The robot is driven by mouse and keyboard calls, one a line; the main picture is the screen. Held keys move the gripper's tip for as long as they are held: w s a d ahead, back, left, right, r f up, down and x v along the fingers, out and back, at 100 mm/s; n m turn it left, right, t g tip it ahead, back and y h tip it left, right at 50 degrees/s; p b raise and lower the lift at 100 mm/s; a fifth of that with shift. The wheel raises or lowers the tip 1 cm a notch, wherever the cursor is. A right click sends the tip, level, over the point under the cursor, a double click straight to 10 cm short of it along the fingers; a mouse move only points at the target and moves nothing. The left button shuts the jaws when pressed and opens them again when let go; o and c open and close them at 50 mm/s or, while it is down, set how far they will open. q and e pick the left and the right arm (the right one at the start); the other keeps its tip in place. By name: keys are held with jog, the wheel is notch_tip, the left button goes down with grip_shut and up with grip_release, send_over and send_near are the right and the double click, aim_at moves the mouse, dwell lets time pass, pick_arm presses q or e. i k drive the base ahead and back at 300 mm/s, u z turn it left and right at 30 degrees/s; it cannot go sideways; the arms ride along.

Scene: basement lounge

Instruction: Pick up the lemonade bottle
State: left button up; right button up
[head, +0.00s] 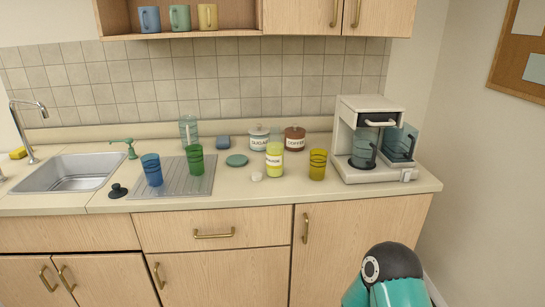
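A yellow-green bottle (274,161) with a white label and a clear upper part stands upright on the counter, right of the middle. It looks like the lemonade bottle, but its label is too small to read surely. A clear bluish bottle (188,131) stands farther left at the back, near the wall. Neither of my grippers shows in the head view. Only a teal and black part of one of my arms shows at the bottom right, well below the counter and apart from the bottle.
A yellow glass (318,165) stands right of the bottle, and sugar (259,139) and coffee (295,139) jars behind it. A small white item (257,176) and a green disc (237,160) lie left. A coffee machine (368,140) stands right. The counter's front edge (270,200) is clear.

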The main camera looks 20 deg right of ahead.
aim_at(275, 144)
jog(key=u, duration=0.05)
jog(key=i, duration=1)
jog(key=z, duration=0.05)
